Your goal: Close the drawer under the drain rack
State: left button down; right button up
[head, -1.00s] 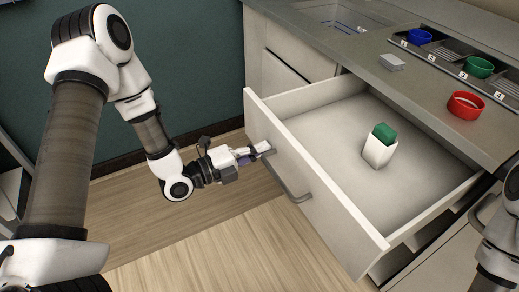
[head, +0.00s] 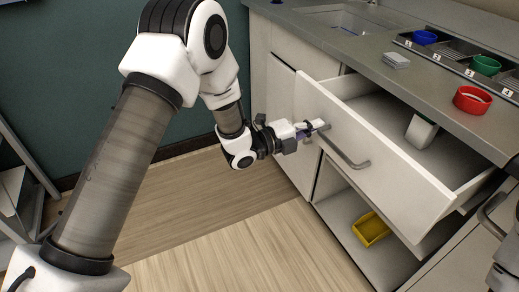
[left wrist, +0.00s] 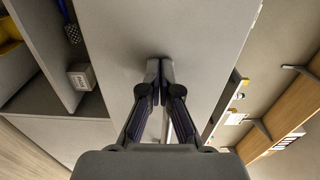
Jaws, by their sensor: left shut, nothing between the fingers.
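The white drawer (head: 385,165) under the counter is partly open and juts out from the cabinet. Its front carries a grey bar handle (head: 345,150). A white box with a green top (head: 421,131) stands inside, partly hidden by the counter edge. My left gripper (head: 322,125) is shut and empty, with its tips at the drawer front near the handle's left end. In the left wrist view the closed fingertips (left wrist: 160,66) meet a pale flat panel (left wrist: 180,25). Only part of my right arm shows at the right edge, and its gripper is out of view.
The counter holds a drain rack (head: 460,65) with blue (head: 425,37) and green (head: 487,66) rings. A red ring (head: 472,100) and a small grey block (head: 396,60) lie before it. A yellow tray (head: 371,229) sits in the open compartment below the drawer.

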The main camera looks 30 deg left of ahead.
pick_arm(q)
jog(key=b+x, duration=0.3)
jog(key=x, duration=1.2)
jog(key=shift+w+d+f, duration=0.1)
jog(key=shift+w+d, duration=0.3)
jog(key=shift+w, duration=0.1)
jog(key=shift+r, duration=0.3)
jog(key=shift+r, duration=0.1)
